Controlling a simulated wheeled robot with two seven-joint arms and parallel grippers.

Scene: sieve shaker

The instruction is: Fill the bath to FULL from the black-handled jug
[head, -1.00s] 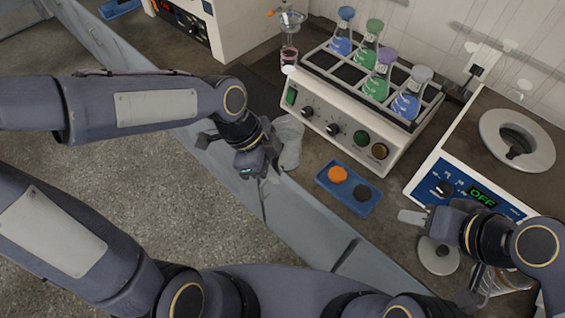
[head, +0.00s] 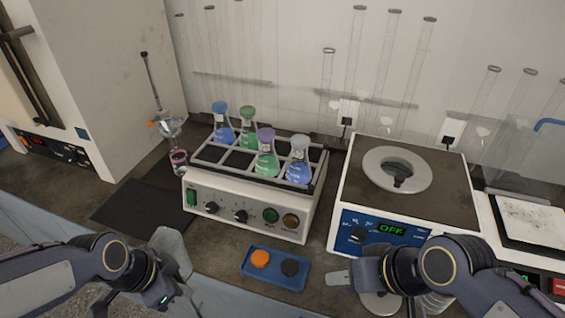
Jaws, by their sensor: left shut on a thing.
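The bath (head: 460,190), a white unit with a blue front panel and a display reading OFF, stands at the right of the head view. A pale ring surrounds its round opening, which is dark inside; I cannot make out a water level or FULL mark. My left gripper (head: 158,275) is shut on a translucent grey jug (head: 172,248) at the bench's front edge, left of the blue tray. The jug's handle is hidden and its contents cannot be made out. My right gripper (head: 370,288) appears open and empty, low in front of the bath.
A shaker (head: 250,215) holding several stoppered flasks stands left of the bath. A blue tray (head: 273,282) with an orange and a black disc lies before it. A pale disc (head: 378,304) and a glass vessel are partly hidden under my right arm. A dark mat (head: 140,207) lies left.

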